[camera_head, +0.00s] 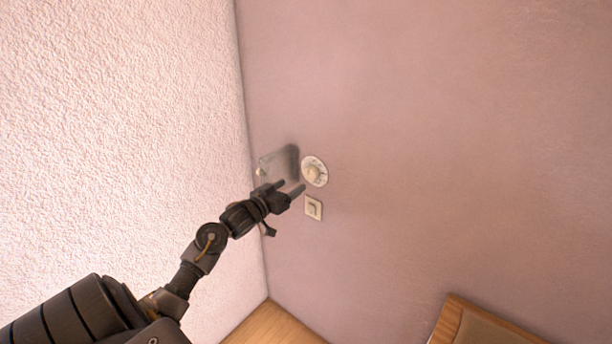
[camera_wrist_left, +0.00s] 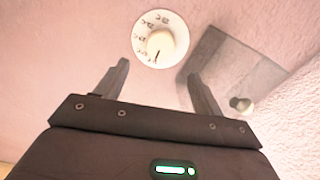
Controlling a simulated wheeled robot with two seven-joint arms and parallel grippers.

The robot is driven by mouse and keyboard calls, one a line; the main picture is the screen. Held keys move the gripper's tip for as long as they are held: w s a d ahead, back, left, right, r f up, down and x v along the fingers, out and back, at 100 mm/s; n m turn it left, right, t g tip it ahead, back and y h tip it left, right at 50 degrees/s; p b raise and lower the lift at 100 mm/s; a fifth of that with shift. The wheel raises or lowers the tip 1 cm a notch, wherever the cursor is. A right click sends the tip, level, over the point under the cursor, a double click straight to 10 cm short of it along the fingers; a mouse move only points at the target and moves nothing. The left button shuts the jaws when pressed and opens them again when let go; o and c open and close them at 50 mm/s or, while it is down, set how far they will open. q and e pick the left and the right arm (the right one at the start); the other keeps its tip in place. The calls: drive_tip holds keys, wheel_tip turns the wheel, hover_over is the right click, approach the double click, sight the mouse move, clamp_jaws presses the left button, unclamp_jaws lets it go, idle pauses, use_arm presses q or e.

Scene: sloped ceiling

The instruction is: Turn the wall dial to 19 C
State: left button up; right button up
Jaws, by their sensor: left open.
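The wall dial (camera_head: 314,171) is a round white plate with a cream knob on the mauve wall. In the left wrist view the dial (camera_wrist_left: 160,38) shows printed marks around its knob (camera_wrist_left: 161,45), too blurred to read surely. A dark pointer line on the knob points roughly down in that view. My left gripper (camera_head: 292,187) is open and empty, just left of and below the dial. In the left wrist view its two fingers (camera_wrist_left: 160,80) stand apart below the dial, with no visible contact. My right gripper is not in view.
A grey, translucent-looking plate (camera_head: 279,165) with a small knob (camera_wrist_left: 241,104) is left of the dial, near the wall corner. A light switch (camera_head: 313,208) sits below the dial. A wooden furniture edge (camera_head: 480,322) is at lower right. The wall right of the dial is clear.

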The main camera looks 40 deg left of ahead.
sight(308, 174)
use_arm(q)
drive_tip(key=w+p, duration=0.1)
drive_tip(key=w, duration=0.8)
drive_tip(key=shift+a+f, duration=0.1)
drive_tip(key=shift+c, duration=0.2)
drive_tip(key=c, duration=0.9)
drive_tip(key=shift+c, duration=0.2)
